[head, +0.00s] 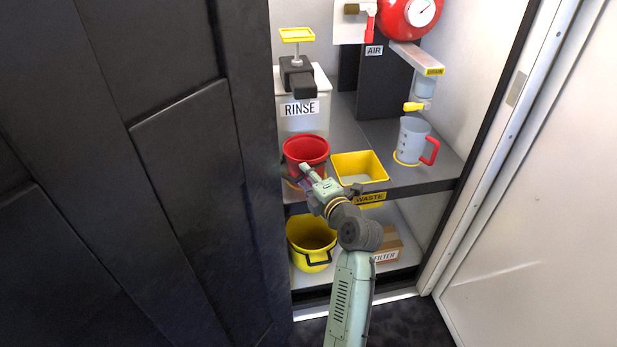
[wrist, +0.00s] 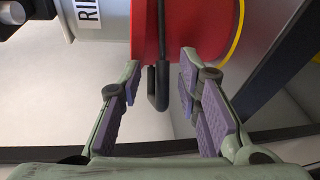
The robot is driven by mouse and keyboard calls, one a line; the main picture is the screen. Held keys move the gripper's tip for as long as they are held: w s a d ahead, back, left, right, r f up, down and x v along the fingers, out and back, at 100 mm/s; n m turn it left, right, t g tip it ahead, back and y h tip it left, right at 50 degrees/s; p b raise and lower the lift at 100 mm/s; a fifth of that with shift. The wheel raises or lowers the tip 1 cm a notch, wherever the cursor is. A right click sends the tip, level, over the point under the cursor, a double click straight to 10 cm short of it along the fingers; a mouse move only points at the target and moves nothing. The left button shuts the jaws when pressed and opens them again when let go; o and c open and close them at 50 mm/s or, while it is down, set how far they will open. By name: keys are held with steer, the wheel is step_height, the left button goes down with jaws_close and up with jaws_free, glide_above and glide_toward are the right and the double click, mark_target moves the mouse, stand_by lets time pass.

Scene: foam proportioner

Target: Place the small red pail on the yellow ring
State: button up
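The small red pail (head: 305,148) stands upright at the left front of the upper shelf, below the RINSE container. It also shows in the wrist view (wrist: 190,25), with a black handle (wrist: 158,85) hanging at its near side. My gripper (head: 305,176) is in front of the pail. In the wrist view my gripper (wrist: 160,100) is open, its fingers apart on either side of the handle, not closed on it. A yellow ring (head: 290,184) shows partly at the pail's base, and as an arc in the wrist view (wrist: 235,45). My gripper hides much of the base, so contact is unclear.
A yellow WASTE bin (head: 360,182) stands right of the pail. A grey jug with a red handle (head: 413,140) stands farther right on another yellow ring. A yellow bucket (head: 310,240) and a FILTER box (head: 388,246) are below. A dark panel (head: 200,180) bounds the left.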

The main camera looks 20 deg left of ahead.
steer(key=b+v, duration=0.2)
steer(key=v, duration=1)
steer(key=shift+b, duration=0.3)
